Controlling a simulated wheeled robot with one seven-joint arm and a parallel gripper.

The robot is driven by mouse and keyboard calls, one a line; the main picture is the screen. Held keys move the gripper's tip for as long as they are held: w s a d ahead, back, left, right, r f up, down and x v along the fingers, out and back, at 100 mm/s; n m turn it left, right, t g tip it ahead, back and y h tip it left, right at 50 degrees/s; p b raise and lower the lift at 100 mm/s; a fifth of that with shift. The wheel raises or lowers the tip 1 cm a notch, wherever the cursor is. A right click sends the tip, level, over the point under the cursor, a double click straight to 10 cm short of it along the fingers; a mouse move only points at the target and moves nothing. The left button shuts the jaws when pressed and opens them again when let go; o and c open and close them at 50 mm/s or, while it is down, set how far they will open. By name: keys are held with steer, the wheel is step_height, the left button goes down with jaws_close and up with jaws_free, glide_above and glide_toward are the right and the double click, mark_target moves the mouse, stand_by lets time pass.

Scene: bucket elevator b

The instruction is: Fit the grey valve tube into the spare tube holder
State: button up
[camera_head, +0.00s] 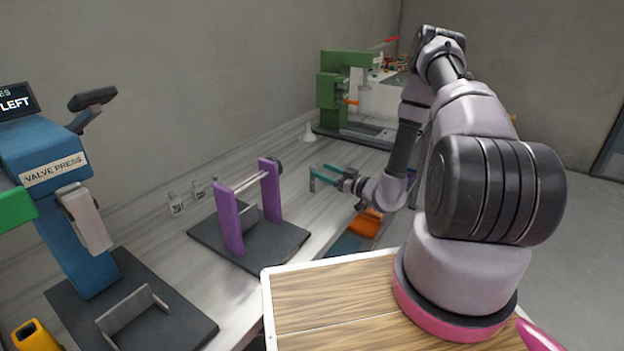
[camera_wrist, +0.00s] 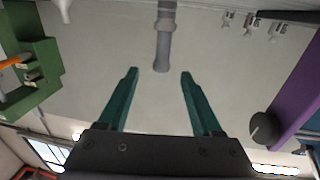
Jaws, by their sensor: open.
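A grey tube (camera_wrist: 165,40) with a collar shows in the wrist view, coming down from the top edge. Its lower visible end lies between my fingertips in the picture; I cannot tell how far ahead it is. My gripper (camera_wrist: 159,75) has two teal fingers spread apart, with nothing clamped between them. In the head view my gripper (camera_head: 318,176) reaches left over the bench, between the purple stand and the green machine. I cannot tell which thing is the spare tube holder.
A purple stand (camera_head: 233,226) with a crossbar and dark knob is left of my gripper. A blue valve press (camera_head: 60,190) stands further left. A green machine (camera_head: 330,92) and a white cone (camera_head: 308,132) are behind. Small bottles (camera_head: 176,204) stand near the wall.

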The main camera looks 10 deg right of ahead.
mark_target(310, 165)
steer(key=x, duration=0.8)
steer(key=shift+a+r, duration=0.15)
steer(key=shift+a, duration=0.05)
jaws_close()
